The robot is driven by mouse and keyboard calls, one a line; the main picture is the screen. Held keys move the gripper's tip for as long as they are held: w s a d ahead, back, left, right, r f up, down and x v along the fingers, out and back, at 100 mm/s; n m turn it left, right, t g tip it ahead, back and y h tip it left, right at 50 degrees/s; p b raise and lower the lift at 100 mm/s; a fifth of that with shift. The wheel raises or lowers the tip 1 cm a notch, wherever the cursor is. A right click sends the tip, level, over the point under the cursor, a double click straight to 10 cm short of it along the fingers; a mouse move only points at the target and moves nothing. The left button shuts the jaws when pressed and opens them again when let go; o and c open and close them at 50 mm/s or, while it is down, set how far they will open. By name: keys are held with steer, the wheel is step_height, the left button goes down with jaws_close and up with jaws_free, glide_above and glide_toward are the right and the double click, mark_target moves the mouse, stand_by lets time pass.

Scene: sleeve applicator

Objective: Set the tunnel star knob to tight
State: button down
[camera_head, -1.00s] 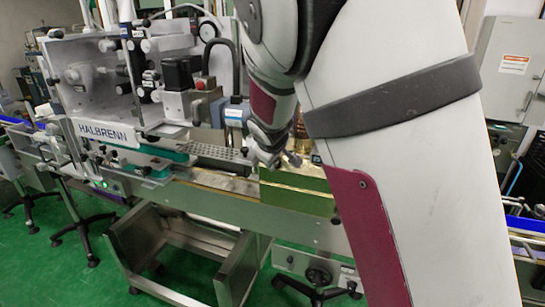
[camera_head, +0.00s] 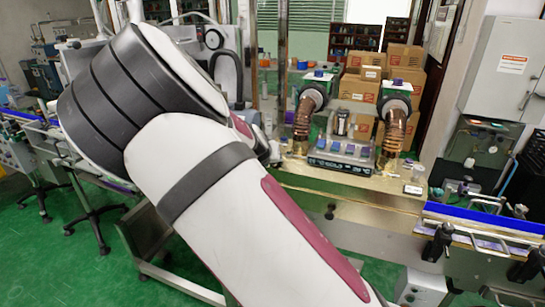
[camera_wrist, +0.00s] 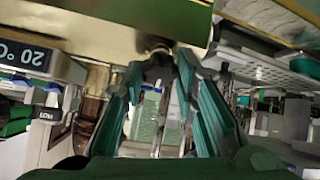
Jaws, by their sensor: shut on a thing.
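In the wrist view, my gripper (camera_wrist: 160,62) points at a brass-coloured tunnel body (camera_wrist: 75,20). Its green-padded fingers converge on a small dark knob (camera_wrist: 158,46) at the tunnel's lower edge and are shut on it. The knob's star shape and any tight or loose mark cannot be made out.
Two copper-coloured ducts (camera_head: 302,125) and a control panel stand behind the tunnel. A conveyor with black-knobbed brackets (camera_head: 437,242) lies at the right. In the wrist view, a display reading 20 °C (camera_wrist: 25,55) is close at left and a perforated metal part (camera_wrist: 262,70) at right.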

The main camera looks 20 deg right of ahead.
steer(key=shift+f+m, duration=0.1)
steer(key=shift+m, duration=0.5)
steer(key=c, duration=1.3)
jaws_free()
steer(key=v, duration=1.2)
steer(key=shift+a, duration=0.15)
